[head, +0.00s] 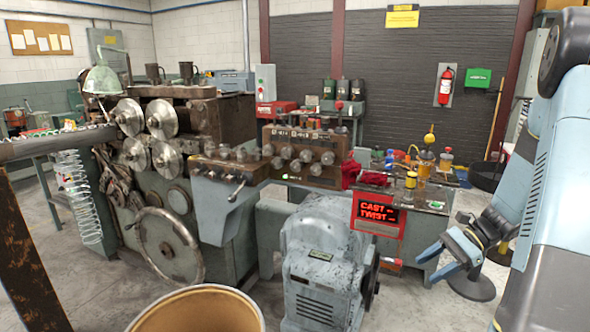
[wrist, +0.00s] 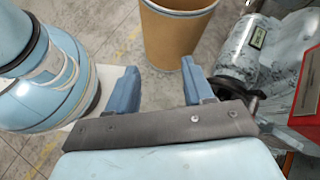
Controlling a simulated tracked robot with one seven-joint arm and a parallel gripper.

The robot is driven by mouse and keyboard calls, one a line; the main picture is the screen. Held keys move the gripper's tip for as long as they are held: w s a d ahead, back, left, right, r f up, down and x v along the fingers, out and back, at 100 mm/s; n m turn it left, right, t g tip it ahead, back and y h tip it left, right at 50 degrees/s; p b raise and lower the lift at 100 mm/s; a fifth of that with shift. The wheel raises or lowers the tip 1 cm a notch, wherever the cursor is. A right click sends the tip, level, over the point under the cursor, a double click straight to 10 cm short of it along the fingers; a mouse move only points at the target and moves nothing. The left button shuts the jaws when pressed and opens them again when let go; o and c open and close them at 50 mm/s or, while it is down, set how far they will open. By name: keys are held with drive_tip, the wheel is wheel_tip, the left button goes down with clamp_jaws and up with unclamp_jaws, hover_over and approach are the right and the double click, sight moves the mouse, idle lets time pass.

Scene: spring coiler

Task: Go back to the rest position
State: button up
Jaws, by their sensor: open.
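My gripper (head: 437,258) is at the right of the head view, at the end of my blue arm. It is open and empty, its two blue fingers apart. It hangs in front of the low bench's right end. In the wrist view, the two blue fingers of my gripper (wrist: 160,88) stand wide apart with nothing between them but grey floor and the lower part of a brown drum.
The spring coiler (head: 215,225) with its handwheel fills the left and middle. A grey motor housing (head: 322,265) and an open brown drum (head: 197,312) stand in front. The red "CAST TWIST" sign (head: 378,215) is near my gripper. The drum (wrist: 178,35) also shows in the wrist view.

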drive_tip(key=s+a+r+n+t+h, duration=0.2)
drive_tip(key=s+a+r+n+h, duration=0.1)
drive_tip(key=r, duration=0.4)
drive_tip(key=s+a+r+n+t+h, duration=0.2)
drive_tip(key=s+a+r+n+h, duration=0.2)
drive_tip(key=s+r+n, duration=0.2)
drive_tip(key=s+a+r+n+t+h, duration=0.2)
drive_tip(key=s+a+r+n+h, duration=0.2)
drive_tip(key=s+r, duration=0.3)
drive_tip(key=shift+r+n+t, duration=0.3)
drive_tip(key=shift+r+n, duration=0.4)
drive_tip(key=shift+r, duration=0.1)
idle(1.0)
